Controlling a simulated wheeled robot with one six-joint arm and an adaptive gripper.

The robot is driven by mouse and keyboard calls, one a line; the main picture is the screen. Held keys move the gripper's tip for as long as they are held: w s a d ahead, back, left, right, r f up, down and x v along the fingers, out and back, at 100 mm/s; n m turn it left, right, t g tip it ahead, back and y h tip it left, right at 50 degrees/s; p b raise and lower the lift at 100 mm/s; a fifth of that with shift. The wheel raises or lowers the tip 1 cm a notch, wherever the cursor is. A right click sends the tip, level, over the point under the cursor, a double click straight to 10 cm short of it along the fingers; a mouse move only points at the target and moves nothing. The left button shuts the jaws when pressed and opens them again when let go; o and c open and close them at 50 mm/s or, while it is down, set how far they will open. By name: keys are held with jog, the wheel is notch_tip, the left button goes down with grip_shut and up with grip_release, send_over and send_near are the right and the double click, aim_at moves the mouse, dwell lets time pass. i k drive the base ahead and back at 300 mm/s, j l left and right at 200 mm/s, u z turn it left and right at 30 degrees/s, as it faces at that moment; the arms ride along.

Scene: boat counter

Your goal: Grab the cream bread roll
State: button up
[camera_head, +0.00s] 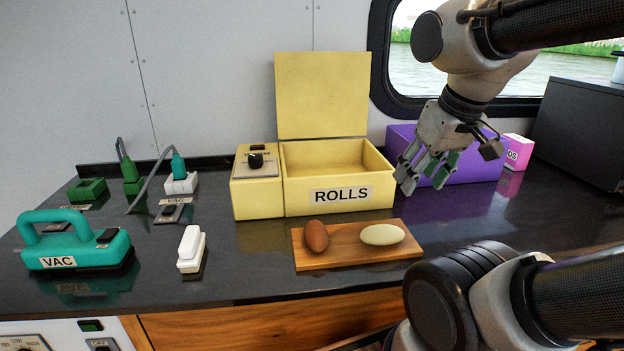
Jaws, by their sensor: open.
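The cream bread roll (382,234) is a pale oval lying on the right part of a wooden board (345,262). A brown roll (316,236) lies on the left part of the same board, apart from it. My gripper (418,182) is open and appears empty. It hangs above the counter, up and to the right of the cream roll, in front of a purple box. The cream roll is fully in view and nothing touches it but the board.
A yellow box labelled ROLLS (340,195) stands behind the board with its lid raised. A purple box (470,165) and a pink box (515,152) stand behind my gripper. A teal vacuum (75,245) and a white object (191,249) sit left. The counter's front edge is near the board.

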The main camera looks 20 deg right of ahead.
aim_at(377, 235)
jog(key=k+j+u, duration=0.1)
jog(key=k, duration=0.35)
jog(key=k+j, duration=0.15)
jog(key=k, duration=0.3)
jog(key=u, duration=0.05)
